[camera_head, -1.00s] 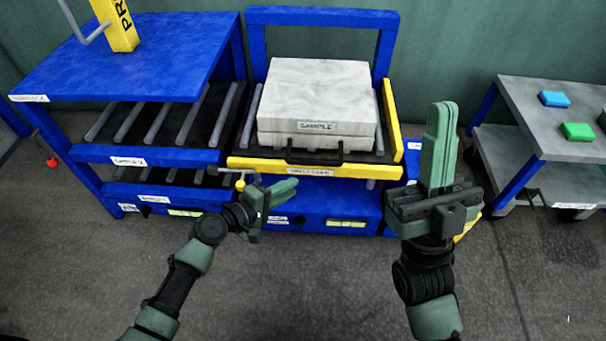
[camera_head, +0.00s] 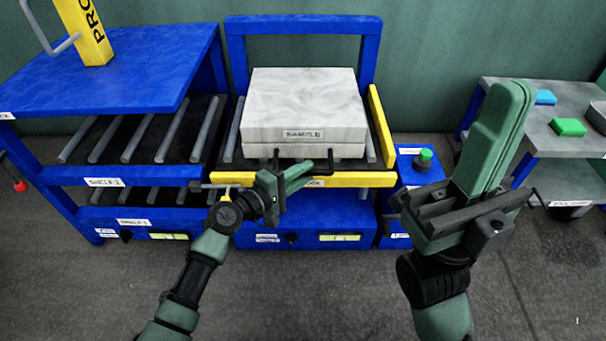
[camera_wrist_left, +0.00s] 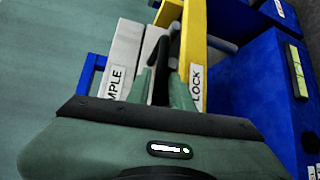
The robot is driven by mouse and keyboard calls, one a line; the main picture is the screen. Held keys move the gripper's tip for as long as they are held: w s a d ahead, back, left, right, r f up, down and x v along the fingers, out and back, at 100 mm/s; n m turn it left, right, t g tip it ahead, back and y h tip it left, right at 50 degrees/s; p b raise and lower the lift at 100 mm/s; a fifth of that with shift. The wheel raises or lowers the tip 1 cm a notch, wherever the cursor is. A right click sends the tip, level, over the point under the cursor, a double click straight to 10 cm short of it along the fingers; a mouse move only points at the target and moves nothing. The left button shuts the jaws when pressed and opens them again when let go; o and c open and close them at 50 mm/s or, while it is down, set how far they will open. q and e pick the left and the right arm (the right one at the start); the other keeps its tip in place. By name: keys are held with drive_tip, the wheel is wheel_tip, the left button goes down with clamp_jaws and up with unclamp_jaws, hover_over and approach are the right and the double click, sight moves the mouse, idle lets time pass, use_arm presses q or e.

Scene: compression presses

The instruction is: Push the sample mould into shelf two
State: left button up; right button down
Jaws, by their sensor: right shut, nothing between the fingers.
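The sample mould (camera_head: 305,105) is a pale marbled two-layer block labelled SAMPLE, with a black handle (camera_head: 335,160) at its front. It sits on a yellow-edged lift platform in the blue frame. The roller shelves stand to its left; the upper one (camera_head: 140,135) has a label that seems to read shelf 2 and looks empty. My left gripper (camera_head: 298,178) is open at the handle's left part. In the left wrist view its fingers (camera_wrist_left: 162,80) are apart with the black handle between them; contact is unclear. My right gripper (camera_head: 510,95) is shut and empty, pointing up at the right.
A yellow rail (camera_head: 380,125) borders the mould's right side. A yellow lock bar (camera_head: 350,180) runs below it. A green button (camera_head: 424,157) stands right of the platform. A grey cart (camera_head: 550,135) holds blue and green blocks. The blue tabletop (camera_head: 110,75) overhangs the shelves.

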use_arm(q)
clamp_jaws()
idle(1.4)
